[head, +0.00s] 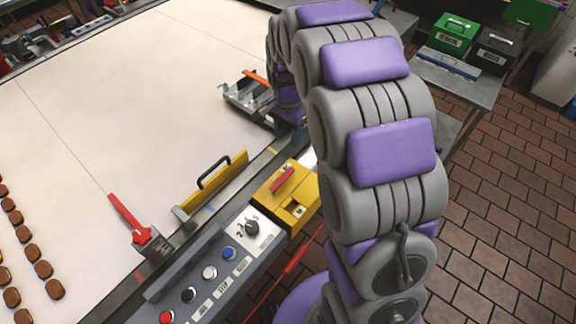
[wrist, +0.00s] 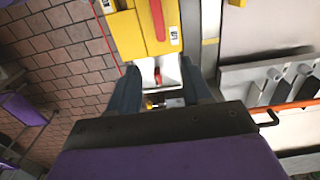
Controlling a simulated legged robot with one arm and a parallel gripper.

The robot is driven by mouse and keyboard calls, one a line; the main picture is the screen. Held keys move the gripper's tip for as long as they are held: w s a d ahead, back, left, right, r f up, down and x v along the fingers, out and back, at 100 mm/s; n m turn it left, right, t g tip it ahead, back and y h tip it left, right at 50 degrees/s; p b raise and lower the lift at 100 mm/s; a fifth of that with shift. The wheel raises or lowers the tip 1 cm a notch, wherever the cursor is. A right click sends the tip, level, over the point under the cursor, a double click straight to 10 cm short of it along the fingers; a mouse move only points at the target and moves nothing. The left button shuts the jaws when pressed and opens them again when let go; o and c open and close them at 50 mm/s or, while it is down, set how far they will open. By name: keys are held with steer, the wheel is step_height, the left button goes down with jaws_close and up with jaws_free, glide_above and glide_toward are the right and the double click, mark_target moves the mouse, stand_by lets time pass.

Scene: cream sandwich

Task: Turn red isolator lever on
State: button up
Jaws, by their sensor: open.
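A yellow box (head: 272,203) with a long red handle (head: 283,181) stands at the end of the control panel in the head view. The wrist view shows a yellow box (wrist: 130,35) and a red bar (wrist: 157,18) on it. Below it is a small red lever-like piece (wrist: 157,76) on a white housing (wrist: 171,71). My gripper (wrist: 159,73) is open, with its dark fingers on either side of the white housing. I cannot tell whether they touch it. The gripper's jaws are hidden in the head view. Which red piece is the isolator lever is not clear.
The control panel (head: 188,284) has several buttons and a dial. A cream table (head: 110,100) fills the left, with another red lever (head: 128,218) and a yellow guard (head: 215,185) at its edge. A metal bracket (wrist: 265,78) lies right of my gripper. Brick floor (head: 500,210) is open at right.

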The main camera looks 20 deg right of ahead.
mark_target(287, 173)
steer(key=f+b, duration=0.1)
steer(key=f, duration=1.6)
steer(key=shift+a+b, duration=0.2)
steer(key=shift+b, duration=0.15)
steer(key=shift+c, duration=0.4)
jaws_close()
